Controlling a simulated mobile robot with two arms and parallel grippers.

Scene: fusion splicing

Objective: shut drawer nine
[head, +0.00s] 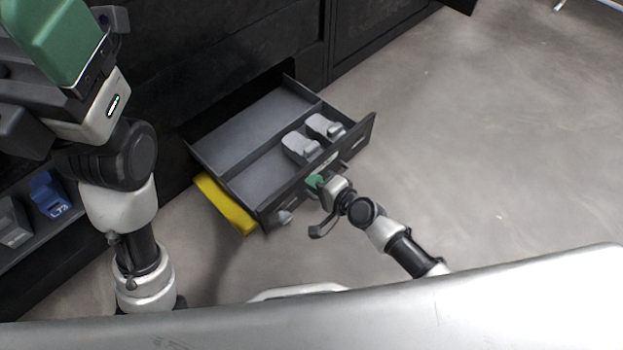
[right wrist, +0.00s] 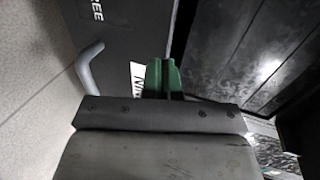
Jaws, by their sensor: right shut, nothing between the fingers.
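Drawer nine (head: 358,141) is pulled out of the black cabinet, its dark front facing the lower right. It has two long compartments; the one nearer the front holds two light grey objects (head: 300,147). My right gripper (head: 315,181) has green fingertips, shut and empty, at the drawer front near its label. In the right wrist view the fingertips (right wrist: 163,77) are close together and hide part of the "NIN" label (right wrist: 137,76); I cannot tell if they touch the front. My left arm rises at the left; a green part (head: 60,38) shows at its top, its jaws unclear.
A yellow piece (head: 225,204) sticks out beneath the drawer's left side. A grey handle (right wrist: 90,65) shows in the right wrist view. The concrete floor (head: 500,130) at the right is clear.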

